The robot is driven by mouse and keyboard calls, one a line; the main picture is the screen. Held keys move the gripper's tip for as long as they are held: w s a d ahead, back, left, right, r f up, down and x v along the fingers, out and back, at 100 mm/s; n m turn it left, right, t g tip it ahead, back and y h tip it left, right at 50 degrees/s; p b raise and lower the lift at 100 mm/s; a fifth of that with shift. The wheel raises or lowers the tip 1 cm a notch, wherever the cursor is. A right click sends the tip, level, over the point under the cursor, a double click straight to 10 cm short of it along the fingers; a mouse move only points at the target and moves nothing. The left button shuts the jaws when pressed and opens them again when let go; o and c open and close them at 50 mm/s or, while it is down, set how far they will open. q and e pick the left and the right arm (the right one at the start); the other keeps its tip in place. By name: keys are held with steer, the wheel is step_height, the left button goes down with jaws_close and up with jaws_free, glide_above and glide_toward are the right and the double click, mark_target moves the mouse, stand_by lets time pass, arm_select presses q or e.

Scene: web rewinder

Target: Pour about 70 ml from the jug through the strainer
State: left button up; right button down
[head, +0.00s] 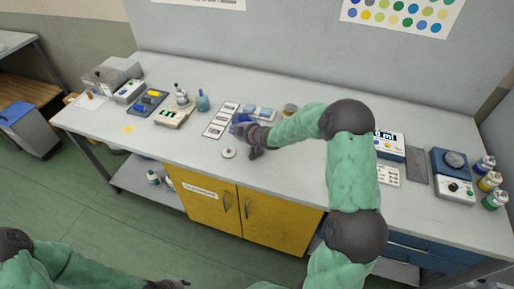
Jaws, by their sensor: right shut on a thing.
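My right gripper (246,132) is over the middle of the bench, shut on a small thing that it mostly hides. A bit of blue (243,118) shows at its fingers; I cannot tell whether this is the jug. An amber-brown cup (290,110) stands behind my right forearm; I cannot tell whether it is the strainer. A box with a display reading in ml (390,145) is partly hidden by my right arm. My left gripper (170,284) shows only in part at the bottom edge, low and away from the bench; its fingers are unclear.
A small round white piece (228,153) lies near the front edge. White cards (216,128) lie left of my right gripper. A blue-green bottle (203,100) and instruments stand at left. A stirrer-like device (453,175) and several bottles (490,182) stand at right. The front middle is mostly clear.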

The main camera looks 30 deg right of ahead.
steer(key=shift+d+t+b, duration=0.1)
steer(key=shift+t+b, duration=0.3)
steer(key=shift+b, duration=0.6)
steer(key=shift+f+b, duration=0.35)
steer(key=shift+b, duration=0.45)
steer(key=shift+r+t, duration=0.15)
steer(key=shift+t, duration=0.25)
steer(key=shift+r, duration=0.1)
steer(key=shift+w+f+n+b, duration=0.1)
steer(key=shift+f+n+b, duration=0.15)
steer(key=shift+b, duration=0.55)
steer(key=shift+r+n+t+y+b, duration=0.35)
steer(key=shift+t+b, duration=0.65)
steer(key=shift+b, duration=0.8)
